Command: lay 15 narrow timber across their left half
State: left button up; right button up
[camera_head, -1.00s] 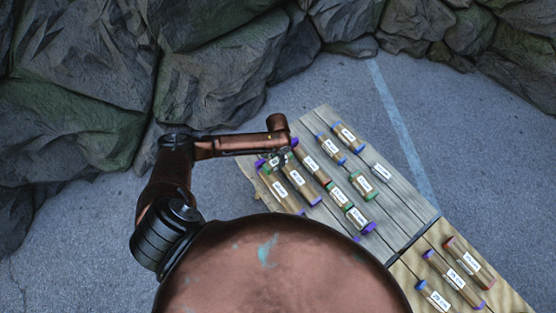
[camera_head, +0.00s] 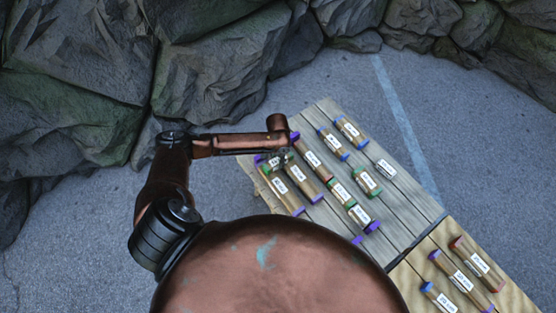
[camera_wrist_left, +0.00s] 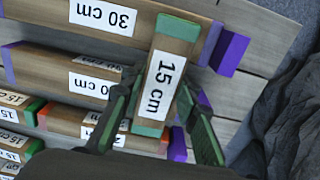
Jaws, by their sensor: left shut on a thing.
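My left gripper (camera_head: 278,156) is over the far left corner of the grey plank table. In the left wrist view its fingers (camera_wrist_left: 163,122) stand on both sides of a short green-ended timber marked 15 cm (camera_wrist_left: 160,82), and they are shut on it. This timber lies crosswise over longer timbers, including a purple-ended one marked 30 cm (camera_wrist_left: 105,17). Whether it touches them I cannot tell. In the head view purple-ended timbers (camera_head: 299,176) lie beside the gripper. Green-ended timbers (camera_head: 367,182) lie farther right. My right gripper is not in view.
The grey plank table (camera_head: 405,205) also holds blue-ended timbers (camera_head: 350,129) and a small white label (camera_head: 385,168). A paler wooden surface (camera_head: 407,277) at the lower right holds several more timbers. Rocks (camera_head: 80,70) rise behind. Bare plank shows between the rows.

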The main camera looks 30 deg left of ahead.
pick_arm(q)
jog(key=shift+f, duration=0.3)
dwell(0.5)
jog(key=o, duration=1.3)
